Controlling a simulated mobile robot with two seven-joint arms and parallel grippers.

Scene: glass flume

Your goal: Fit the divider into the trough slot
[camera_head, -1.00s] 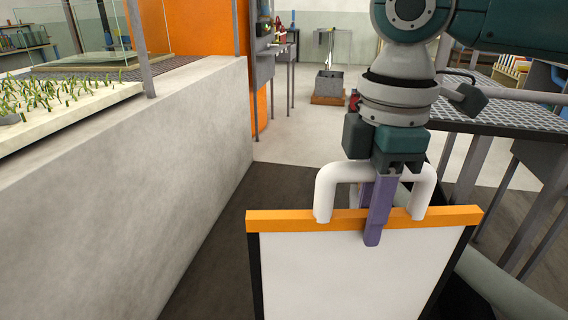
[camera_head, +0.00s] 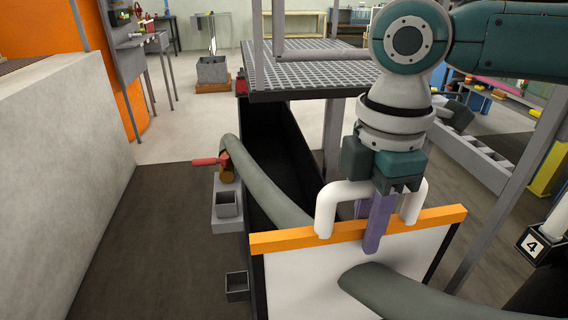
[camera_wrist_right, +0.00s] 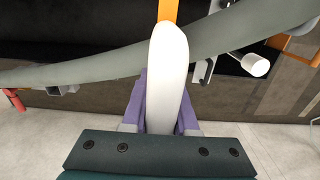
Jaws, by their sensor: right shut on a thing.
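The divider is a white panel (camera_head: 310,285) with an orange top bar, black side edges and a white handle (camera_head: 327,205). It stands upright at the lower right of the head view. My right gripper (camera_head: 372,222) is shut on the handle; in the wrist view its purple fingers (camera_wrist_right: 163,108) lie either side of the handle (camera_wrist_right: 168,75). The long dark trough (camera_head: 270,140) runs away behind the divider. The panel's lower edge is out of frame, and I cannot see the slot. My left gripper is not in view.
A thick grey-green hose (camera_head: 262,185) crosses the trough and shows again before the panel's lower right; its contact there is unclear. A red-handled valve (camera_head: 212,161) and grey boxes (camera_head: 227,205) line the trough's left side. A grating platform (camera_head: 310,70) stands beyond. Floor at left is clear.

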